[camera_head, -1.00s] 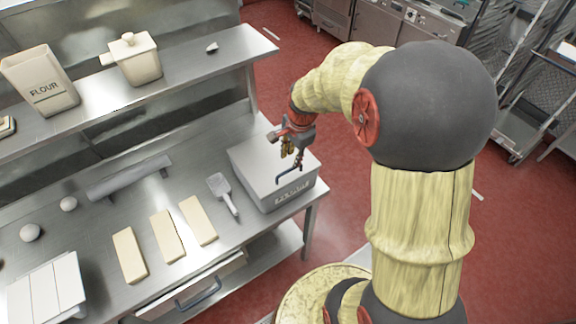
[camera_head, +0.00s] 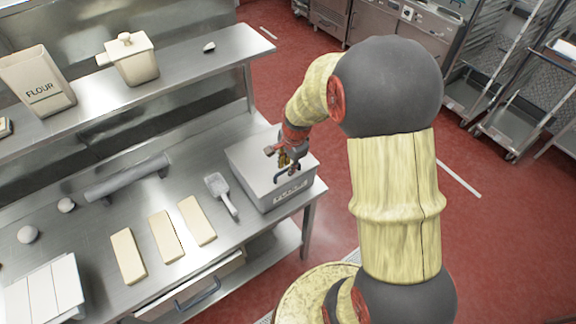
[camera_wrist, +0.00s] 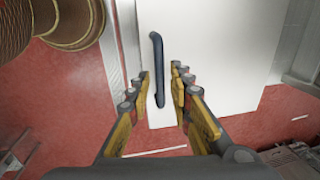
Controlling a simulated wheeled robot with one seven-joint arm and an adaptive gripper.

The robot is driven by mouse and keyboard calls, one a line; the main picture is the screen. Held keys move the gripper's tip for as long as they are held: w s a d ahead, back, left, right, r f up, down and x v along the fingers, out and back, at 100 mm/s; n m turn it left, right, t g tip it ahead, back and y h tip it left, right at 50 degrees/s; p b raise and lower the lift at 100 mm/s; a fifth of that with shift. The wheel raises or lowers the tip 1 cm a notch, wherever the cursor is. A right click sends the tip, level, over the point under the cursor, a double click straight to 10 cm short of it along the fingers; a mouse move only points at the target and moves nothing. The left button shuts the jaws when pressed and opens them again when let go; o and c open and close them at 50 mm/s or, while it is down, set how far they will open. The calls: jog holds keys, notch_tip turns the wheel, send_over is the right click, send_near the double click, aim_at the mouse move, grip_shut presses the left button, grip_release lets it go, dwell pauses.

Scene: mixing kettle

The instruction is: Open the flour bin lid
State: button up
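The flour bin is a grey box (camera_head: 260,180) at the right end of the steel table, with its flat lid (camera_head: 252,162) down. The lid (camera_wrist: 215,55) is a pale panel in the wrist view. A dark blue bar handle (camera_head: 287,174) stands at the lid's front edge; it also shows in the wrist view (camera_wrist: 157,65). My gripper (camera_head: 286,166) is just above the handle. In the wrist view my gripper (camera_wrist: 163,90) is open, with the near end of the handle between its yellow-padded fingers, closer to the left finger. Contact cannot be told.
A metal scoop (camera_head: 221,193) lies left of the bin. Several pale dough slabs (camera_head: 165,236) and a rolling pin (camera_head: 127,178) lie further left. A shelf with a flour container (camera_head: 38,82) and a lidded pot (camera_head: 131,60) hangs above. Red floor is free to the right.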

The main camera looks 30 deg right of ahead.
grip_shut()
dwell(0.6)
